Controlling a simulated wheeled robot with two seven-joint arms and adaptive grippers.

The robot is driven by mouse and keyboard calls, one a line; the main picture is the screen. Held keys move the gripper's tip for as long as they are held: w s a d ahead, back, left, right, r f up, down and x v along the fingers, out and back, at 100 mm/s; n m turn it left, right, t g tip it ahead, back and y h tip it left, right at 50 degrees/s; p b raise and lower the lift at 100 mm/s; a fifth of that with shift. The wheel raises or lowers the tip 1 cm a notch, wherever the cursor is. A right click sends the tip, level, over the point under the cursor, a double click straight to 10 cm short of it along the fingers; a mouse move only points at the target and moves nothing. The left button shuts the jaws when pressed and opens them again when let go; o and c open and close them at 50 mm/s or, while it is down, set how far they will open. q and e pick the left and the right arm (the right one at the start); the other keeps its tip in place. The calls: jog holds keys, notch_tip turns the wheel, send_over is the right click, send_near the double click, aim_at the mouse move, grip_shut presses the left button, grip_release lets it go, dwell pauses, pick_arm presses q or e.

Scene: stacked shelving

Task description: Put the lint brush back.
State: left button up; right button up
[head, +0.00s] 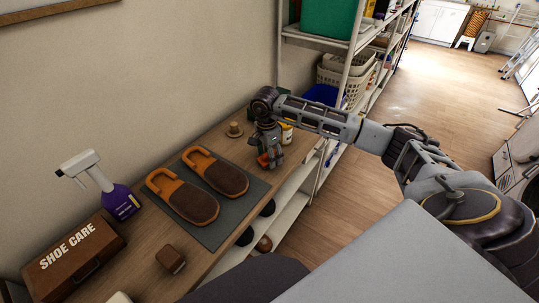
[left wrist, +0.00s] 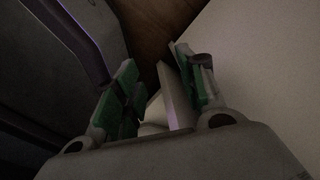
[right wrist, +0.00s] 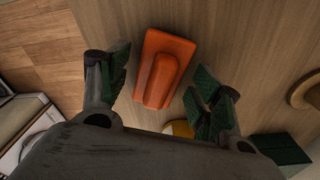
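An orange block with a raised rounded grip, which I take for the lint brush (right wrist: 163,68), lies on the wooden bench top. It shows in the head view (head: 263,160) as a small orange patch, mostly hidden by my right gripper. My right gripper (right wrist: 158,82) is open over the bench, its fingers on either side of the brush; I cannot tell whether they touch it. My right gripper in the head view (head: 271,154) points down at the bench's far end. My left gripper (left wrist: 155,72) is open and empty in the left wrist view and outside the head view.
A grey mat (head: 241,205) on the bench bears two orange-and-brown slippers (head: 191,200). A purple spray bottle (head: 120,201), shoe care box (head: 72,259) and brown block (head: 170,259) are nearer. A wooden knob (head: 235,130) and yellow-lidded jar (head: 287,133) stand near my right gripper. Shelving (head: 345,75) rises behind.

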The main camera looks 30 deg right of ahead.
jog(key=shift+r, duration=0.7)
jog(key=r, duration=0.9)
jog(key=shift+w+a, duration=0.1)
jog(key=shift+a, duration=0.2)
pick_arm(q)
jog(key=shift+s+a, duration=0.15)
jog(key=shift+a, duration=0.25)
pick_arm(e)
jog(key=shift+r, duration=0.95)
pick_arm(q)
jog(key=shift+d, duration=0.1)
